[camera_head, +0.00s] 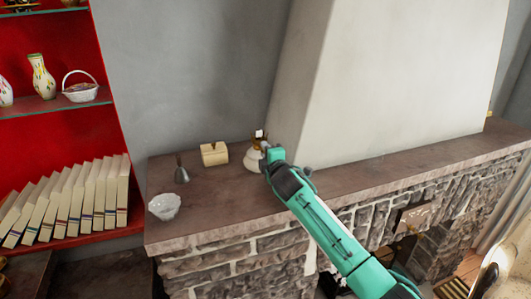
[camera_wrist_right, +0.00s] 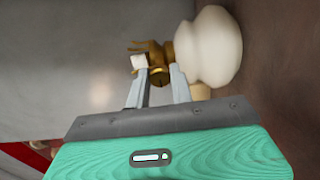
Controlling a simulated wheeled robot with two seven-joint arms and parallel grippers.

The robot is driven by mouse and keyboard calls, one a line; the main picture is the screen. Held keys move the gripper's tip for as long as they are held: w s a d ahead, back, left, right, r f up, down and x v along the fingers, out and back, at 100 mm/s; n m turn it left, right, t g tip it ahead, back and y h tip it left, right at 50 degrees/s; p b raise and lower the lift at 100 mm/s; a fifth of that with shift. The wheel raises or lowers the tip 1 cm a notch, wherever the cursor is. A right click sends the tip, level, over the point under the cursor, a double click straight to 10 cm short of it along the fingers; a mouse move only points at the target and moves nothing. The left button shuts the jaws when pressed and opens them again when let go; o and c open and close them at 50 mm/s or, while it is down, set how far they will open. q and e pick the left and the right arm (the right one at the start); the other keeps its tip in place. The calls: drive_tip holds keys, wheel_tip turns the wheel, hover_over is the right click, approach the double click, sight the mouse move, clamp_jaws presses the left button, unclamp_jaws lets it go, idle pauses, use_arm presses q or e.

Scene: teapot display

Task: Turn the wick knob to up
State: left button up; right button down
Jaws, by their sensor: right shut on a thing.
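The oil lamp has a round white body (camera_head: 252,160) and a brass burner (camera_head: 256,142) with a small white piece on top. It stands on the stone mantel shelf, against the wall. In the right wrist view, the lamp lies sideways, with its white body (camera_wrist_right: 208,46) at right and the brass burner (camera_wrist_right: 154,52) to its left. My right gripper (camera_wrist_right: 160,78) is at the burner, its two fingers on either side of the brass wick knob (camera_wrist_right: 158,82), shut on it. The knob's turn position cannot be told. In the head view, my right gripper (camera_head: 266,153) partly covers the lamp.
A cream box (camera_head: 214,154), a grey bell-shaped item (camera_head: 181,170) and a white bowl (camera_head: 164,206) stand left of the lamp on the mantel shelf (camera_head: 225,205). The pale chimney breast (camera_head: 400,75) rises close at right. A red bookshelf (camera_head: 50,140) is at far left.

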drive_tip(key=c, duration=1.5)
unclamp_jaws()
drive_tip(key=shift+s, duration=0.1)
drive_tip(key=b+v, duration=0.4)
drive_tip(key=v, duration=0.8)
drive_tip(key=shift+s+d+f, duration=0.1)
drive_tip(key=shift+s+d, duration=0.05)
drive_tip(key=shift+s, duration=0.05)
drive_tip(key=shift+s+d+b, duration=0.2)
drive_tip(key=shift+s+b, duration=0.15)
drive_tip(key=shift+s, duration=0.25)
